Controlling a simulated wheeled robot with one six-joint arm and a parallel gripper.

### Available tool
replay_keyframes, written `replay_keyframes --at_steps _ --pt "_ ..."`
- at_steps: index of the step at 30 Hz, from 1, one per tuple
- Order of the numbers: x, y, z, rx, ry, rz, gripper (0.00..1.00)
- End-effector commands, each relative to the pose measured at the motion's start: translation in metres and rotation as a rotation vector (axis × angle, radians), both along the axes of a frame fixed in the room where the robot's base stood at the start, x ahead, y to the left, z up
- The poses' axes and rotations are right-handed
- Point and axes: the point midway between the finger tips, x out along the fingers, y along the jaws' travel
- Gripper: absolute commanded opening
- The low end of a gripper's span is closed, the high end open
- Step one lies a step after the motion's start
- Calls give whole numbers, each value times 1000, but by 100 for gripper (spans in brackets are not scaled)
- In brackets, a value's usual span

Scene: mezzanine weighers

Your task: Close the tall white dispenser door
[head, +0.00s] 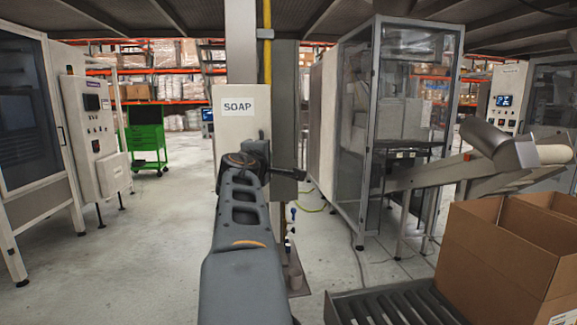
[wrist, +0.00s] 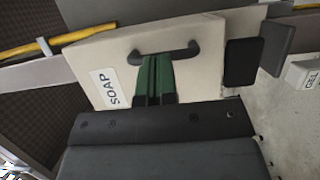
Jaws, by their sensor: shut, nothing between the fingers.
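The tall white dispenser door (head: 248,132) with a SOAP label (head: 238,107) is straight ahead in the head view, and my arm covers its lower part. In the wrist view the white door (wrist: 118,55) fills the upper middle, turned in the picture, with a dark bar handle (wrist: 180,53) on its face. My gripper (wrist: 158,60) has green fingers shut together with nothing between them. The fingertips are at the handle's middle in the wrist view; I cannot tell whether they touch it or the door. My arm hides the gripper in the head view. How far the door stands open is unclear.
A grey column (head: 286,95) with a yellow pipe (head: 267,50) rises behind the dispenser. A glazed machine (head: 357,130) and conveyor stand right; a cardboard box (head: 485,245) sits on rollers (head: 395,305) at front right. A white cabinet (head: 88,130) stands left. Floor (head: 150,235) at left is clear.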

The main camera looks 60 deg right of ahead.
Motion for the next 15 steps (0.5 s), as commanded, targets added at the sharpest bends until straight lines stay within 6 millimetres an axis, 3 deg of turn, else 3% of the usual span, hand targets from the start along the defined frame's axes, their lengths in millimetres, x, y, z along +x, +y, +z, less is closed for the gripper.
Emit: replay_keyframes --at_steps 1,9,15 --pt "-4 11 -2 -1 -3 3 0" --pt "-61 25 2 1 -1 -8 0" --pt "-87 34 2 3 1 -7 0"
